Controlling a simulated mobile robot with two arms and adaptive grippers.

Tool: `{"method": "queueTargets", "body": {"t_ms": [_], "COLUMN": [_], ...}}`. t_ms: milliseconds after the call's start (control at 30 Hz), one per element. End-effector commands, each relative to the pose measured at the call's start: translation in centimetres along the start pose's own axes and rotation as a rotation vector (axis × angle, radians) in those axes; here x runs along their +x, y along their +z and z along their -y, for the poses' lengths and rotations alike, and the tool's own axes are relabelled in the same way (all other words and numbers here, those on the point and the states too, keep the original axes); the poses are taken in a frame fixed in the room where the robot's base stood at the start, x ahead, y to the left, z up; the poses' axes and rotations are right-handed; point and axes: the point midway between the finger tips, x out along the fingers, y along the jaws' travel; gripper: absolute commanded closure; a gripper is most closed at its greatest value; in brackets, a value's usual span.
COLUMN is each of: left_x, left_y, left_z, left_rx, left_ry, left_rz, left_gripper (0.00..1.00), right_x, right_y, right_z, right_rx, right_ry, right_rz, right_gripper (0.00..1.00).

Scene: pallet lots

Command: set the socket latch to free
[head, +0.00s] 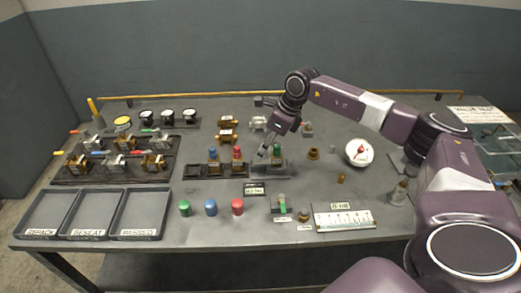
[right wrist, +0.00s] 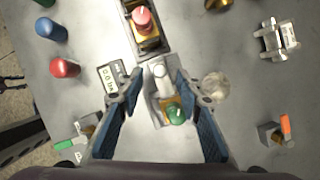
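A grey socket (head: 262,168) stands mid-table, right of the dark rack, and holds a valve with a green knob (head: 276,151). In the right wrist view the green knob (right wrist: 177,114) sits between my fingers, with a pale rounded metal piece (right wrist: 160,71) beside it on the socket. That piece may be the latch; I cannot tell its setting. My right gripper (head: 268,146) is over the socket. In the right wrist view this gripper (right wrist: 158,86) is open, a finger on each side of the socket, holding nothing that I can see. My left gripper is out of view.
A rack with a red-knobbed valve (right wrist: 143,20) adjoins the socket. Red (head: 237,206), blue (head: 211,207) and green (head: 184,208) caps stand in front. Labelled trays (head: 97,233) lie front left.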

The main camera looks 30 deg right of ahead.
Motion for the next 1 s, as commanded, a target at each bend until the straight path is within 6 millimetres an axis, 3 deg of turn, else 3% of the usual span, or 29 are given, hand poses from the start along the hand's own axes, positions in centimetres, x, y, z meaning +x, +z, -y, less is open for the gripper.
{"method": "queueTargets", "body": {"t_ms": [200, 467, 767, 1000], "left_x": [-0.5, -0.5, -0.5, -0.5], "left_y": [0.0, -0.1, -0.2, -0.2], "left_z": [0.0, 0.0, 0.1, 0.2], "left_rx": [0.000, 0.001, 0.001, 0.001], "left_ry": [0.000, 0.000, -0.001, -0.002], "left_rz": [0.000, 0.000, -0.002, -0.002], "left_gripper": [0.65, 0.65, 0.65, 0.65], "right_x": [1.9, 2.2, 2.1, 2.1], "right_y": [0.1, 0.1, 0.1, 0.1], "right_z": [0.0, 0.0, 0.0, 0.0], "right_rx": [0.000, 0.000, 0.000, 0.000], "right_ry": [0.001, 0.000, 0.001, 0.000], "right_rz": [0.002, 0.002, 0.003, 0.003], "right_gripper": [0.67, 0.67, 0.98, 1.00]}}
